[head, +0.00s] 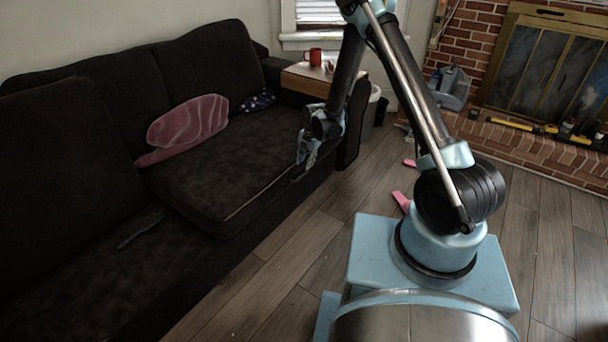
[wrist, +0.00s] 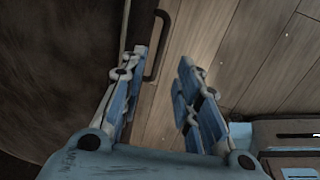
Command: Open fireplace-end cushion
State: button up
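The fireplace-end cushion (head: 215,170) is the dark seat cushion at the far end of the sofa. It lies flat, with a pale line along part of its front edge. In the wrist view dark upholstery (wrist: 55,65) fills the left side. A dark bar handle (wrist: 165,38) stands out beside its edge, close to the left fingertip. My gripper (head: 306,152) is at the front edge of the cushion, near its far corner. In the wrist view my gripper (wrist: 164,62) is open, its fingers apart with wood floor showing between them. I cannot tell whether a finger touches the handle.
A pink patterned pillow (head: 187,127) and a blue cloth (head: 258,100) lie on the sofa. A red mug (head: 315,57) stands on a wooden side surface (head: 305,78). A brick fireplace (head: 555,70) is at the right. Pink items (head: 401,201) lie on the floor.

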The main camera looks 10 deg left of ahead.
aim_at(303, 176)
jog(key=shift+w+a+f, duration=0.1)
jog(key=shift+a+f, duration=0.1)
jog(key=shift+f, duration=1.05)
jog(key=shift+w+a+f, duration=0.1)
jog(key=shift+a+f, duration=0.15)
jog(key=shift+f, duration=1)
jog(key=shift+w+a+f, duration=0.1)
jog(key=shift+a+f, duration=0.1)
jog(key=shift+f, duration=1.05)
jog(key=shift+c, duration=0.6)
